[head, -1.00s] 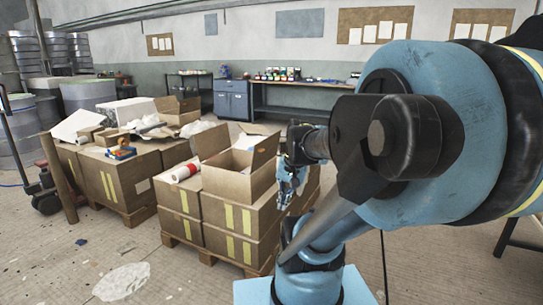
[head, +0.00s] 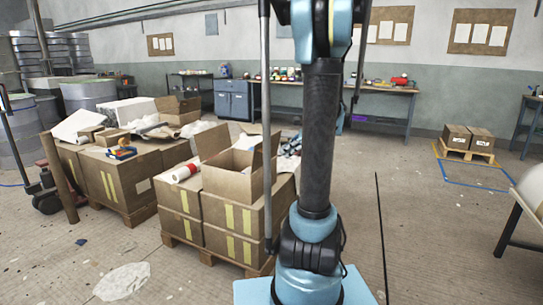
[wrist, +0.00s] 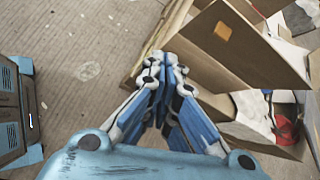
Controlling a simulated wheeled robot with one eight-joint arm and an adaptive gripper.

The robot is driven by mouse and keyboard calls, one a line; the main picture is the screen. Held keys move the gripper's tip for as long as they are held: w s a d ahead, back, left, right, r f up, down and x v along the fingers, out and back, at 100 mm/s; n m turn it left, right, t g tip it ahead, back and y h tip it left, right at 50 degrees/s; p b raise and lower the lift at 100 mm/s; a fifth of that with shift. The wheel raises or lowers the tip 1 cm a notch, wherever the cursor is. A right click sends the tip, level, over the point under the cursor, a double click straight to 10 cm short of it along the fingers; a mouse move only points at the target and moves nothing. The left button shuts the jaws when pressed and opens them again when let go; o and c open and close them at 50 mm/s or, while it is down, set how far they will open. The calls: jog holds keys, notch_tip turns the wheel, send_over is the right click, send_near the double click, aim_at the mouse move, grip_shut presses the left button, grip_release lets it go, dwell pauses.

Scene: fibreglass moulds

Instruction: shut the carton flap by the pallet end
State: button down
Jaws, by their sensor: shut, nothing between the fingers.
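The open carton (head: 228,182) stands on top of the near pallet stack in the head view. One flap (head: 213,141) stands up at its back left and another (head: 267,157) stands up at its right side. My gripper (head: 291,147) is partly hidden behind my arm, just right of the carton. In the wrist view my gripper (wrist: 166,62) has its fingers together and empty. A brown cardboard panel (wrist: 240,48) with an orange patch is close to the right of the fingertips; I cannot tell whether they touch.
A red-and-white roll (head: 184,172) lies left of the carton. A second loaded pallet (head: 120,180) stands further left. A blue cabinet (head: 231,104) and workbench (head: 385,91) line the back wall. The floor to the right is mostly clear.

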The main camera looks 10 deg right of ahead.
jog(key=w+d+m+t+y, duration=0.1)
jog(key=w+d+m, duration=0.3)
jog(key=w+d, duration=0.1)
jog(key=w+a+f, duration=0.5)
jog(key=w+a, duration=0.3)
jog(key=a, duration=0.1)
jog(key=shift+a+f, duration=0.15)
jog(key=shift+a, duration=0.1)
jog(key=shift+d, duration=0.15)
